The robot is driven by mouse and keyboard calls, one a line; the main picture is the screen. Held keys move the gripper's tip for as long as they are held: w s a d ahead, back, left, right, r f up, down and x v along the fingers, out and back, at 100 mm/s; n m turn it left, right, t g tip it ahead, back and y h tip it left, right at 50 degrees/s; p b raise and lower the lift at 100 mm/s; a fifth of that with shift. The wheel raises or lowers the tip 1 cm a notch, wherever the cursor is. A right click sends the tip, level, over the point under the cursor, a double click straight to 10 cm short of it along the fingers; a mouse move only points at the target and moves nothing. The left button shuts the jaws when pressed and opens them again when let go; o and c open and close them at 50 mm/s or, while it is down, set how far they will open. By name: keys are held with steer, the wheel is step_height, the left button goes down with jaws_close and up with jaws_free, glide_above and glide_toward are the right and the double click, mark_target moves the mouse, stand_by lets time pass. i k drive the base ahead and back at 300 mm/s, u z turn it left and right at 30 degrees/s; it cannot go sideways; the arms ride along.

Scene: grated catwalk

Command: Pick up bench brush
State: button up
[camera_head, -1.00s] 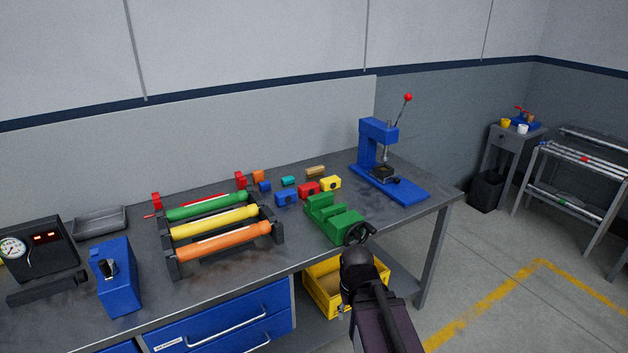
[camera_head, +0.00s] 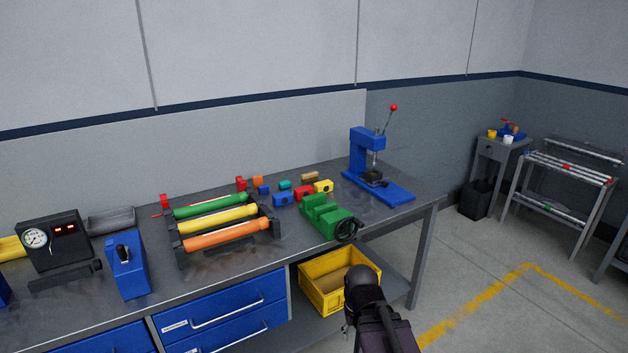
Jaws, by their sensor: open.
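I cannot make out a bench brush for certain. A small tan-brown piece (camera_head: 310,177) lies at the back of the grey workbench (camera_head: 245,283), behind the colored blocks; it is too small to tell what it is. A dark arm link of mine rises from the bottom of the view in front of the bench, ending in a rounded black joint. No gripper fingers show, and nothing held can be seen.
On the bench are a rack of colored rollers (camera_head: 218,224), a green vise (camera_head: 326,217), a blue press (camera_head: 372,170), a gauge box (camera_head: 55,240) and a blue box (camera_head: 127,264). A yellow bin (camera_head: 318,291) sits below. Floor at right is open.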

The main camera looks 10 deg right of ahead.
mark_target(307, 178)
steer(key=z, duration=1.25)
steer(key=i, duration=1.4)
steer(key=u, duration=0.85)
